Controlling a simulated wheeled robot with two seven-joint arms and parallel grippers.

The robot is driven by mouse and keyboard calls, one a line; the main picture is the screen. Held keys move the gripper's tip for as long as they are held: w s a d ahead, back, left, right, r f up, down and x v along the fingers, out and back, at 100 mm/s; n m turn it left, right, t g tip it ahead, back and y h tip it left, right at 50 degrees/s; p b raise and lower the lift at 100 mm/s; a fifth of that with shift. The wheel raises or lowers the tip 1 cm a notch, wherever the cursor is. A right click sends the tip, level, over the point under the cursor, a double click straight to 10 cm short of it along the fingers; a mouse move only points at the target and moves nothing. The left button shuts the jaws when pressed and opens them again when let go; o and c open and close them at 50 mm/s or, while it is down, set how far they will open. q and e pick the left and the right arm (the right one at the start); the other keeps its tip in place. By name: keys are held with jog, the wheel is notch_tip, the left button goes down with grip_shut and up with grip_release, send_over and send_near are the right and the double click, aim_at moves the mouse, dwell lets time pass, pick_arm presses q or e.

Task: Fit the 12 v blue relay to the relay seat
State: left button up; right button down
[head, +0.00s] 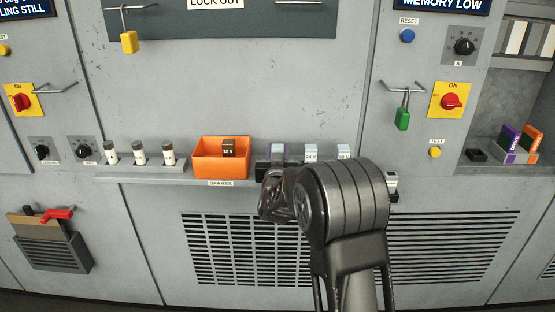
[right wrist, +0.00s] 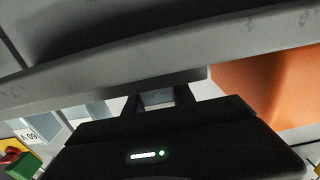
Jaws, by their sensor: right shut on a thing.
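My right gripper (head: 273,175) is at the shelf strip just right of the orange bin, with my arm covering much of it. In the right wrist view its two dark fingers (right wrist: 158,100) are closed on a small pale grey-blue block (right wrist: 156,97). In the head view a relay with a pale blue-violet face (head: 277,150) shows just above the gripper, at a black seat (head: 262,164). It looks like the held block; its label is not readable. Whether it is fully down in the seat is hidden. My left gripper is not in view.
The orange spares bin (head: 207,172) holds a brown relay (head: 228,148) marked 12 V. Pale blue 24 V relays (head: 311,152) stand to the right on the same strip. Several fuses (head: 139,152) stand left of the bin. A vent grille (head: 240,250) lies below.

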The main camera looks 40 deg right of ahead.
jog(key=shift+r, duration=0.1)
